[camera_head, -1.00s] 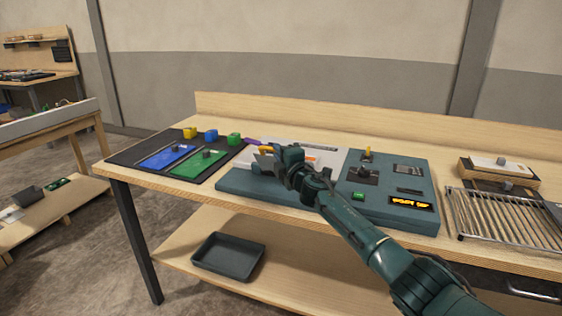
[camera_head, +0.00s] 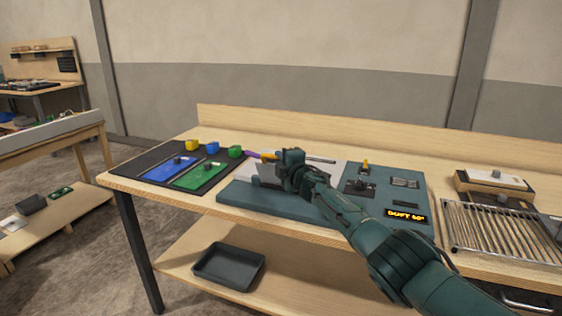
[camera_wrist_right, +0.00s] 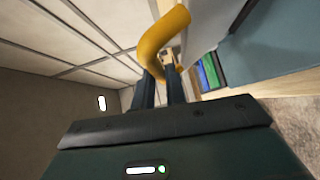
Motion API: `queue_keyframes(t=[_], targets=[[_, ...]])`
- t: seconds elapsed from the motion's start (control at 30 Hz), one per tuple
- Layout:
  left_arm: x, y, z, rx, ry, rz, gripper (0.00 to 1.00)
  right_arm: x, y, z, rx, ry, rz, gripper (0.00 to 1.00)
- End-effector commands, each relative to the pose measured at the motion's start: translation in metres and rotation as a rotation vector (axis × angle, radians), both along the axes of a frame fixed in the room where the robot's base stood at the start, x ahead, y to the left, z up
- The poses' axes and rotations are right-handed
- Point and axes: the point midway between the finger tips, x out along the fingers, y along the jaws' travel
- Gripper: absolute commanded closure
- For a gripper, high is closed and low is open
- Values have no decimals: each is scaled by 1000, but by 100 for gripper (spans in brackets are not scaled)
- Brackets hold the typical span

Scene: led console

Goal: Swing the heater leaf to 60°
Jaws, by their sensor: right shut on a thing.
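The teal console (camera_head: 238,197) lies on the wooden workbench. Its pale heater leaf (camera_head: 332,174) shows partly behind my right gripper and forearm; its exact angle is hard to tell. My right gripper (camera_head: 272,172) is at the leaf's left part. In the right wrist view, a bent yellow handle (camera_wrist_right: 163,35) runs to my right gripper (camera_wrist_right: 163,88), which is shut on it. The console display (camera_head: 407,215) glows with orange text that seems to end in 60°. My left gripper is not in view.
A black mat (camera_head: 140,162) with a blue panel (camera_head: 166,168) and a green panel (camera_head: 200,174) lies left of the console. Yellow, blue and green blocks stand behind them. A metal rack (camera_head: 500,226) is at the right. A dark tray (camera_head: 229,267) sits on the lower shelf.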

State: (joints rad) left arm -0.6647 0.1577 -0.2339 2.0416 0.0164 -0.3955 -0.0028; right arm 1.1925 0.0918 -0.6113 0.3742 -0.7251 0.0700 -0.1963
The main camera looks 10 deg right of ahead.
Motion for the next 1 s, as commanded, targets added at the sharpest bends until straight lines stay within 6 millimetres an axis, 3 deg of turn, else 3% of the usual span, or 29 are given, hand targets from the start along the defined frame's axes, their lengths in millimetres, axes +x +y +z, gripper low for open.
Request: queue_keyframes(t=[0.03, 0.27, 0.3, 0.53, 1.0], targets=[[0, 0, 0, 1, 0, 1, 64, 1, 1, 8, -3, -11, 3, 100], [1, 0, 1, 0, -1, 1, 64, 1, 1, 8, -3, -12, 3, 100], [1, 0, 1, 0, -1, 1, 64, 1, 1, 8, -3, -12, 3, 84], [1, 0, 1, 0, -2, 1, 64, 1, 1, 5, -1, -9, 3, 65], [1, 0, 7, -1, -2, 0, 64, -2, -3, 5, -2, -5, -4, 65]])
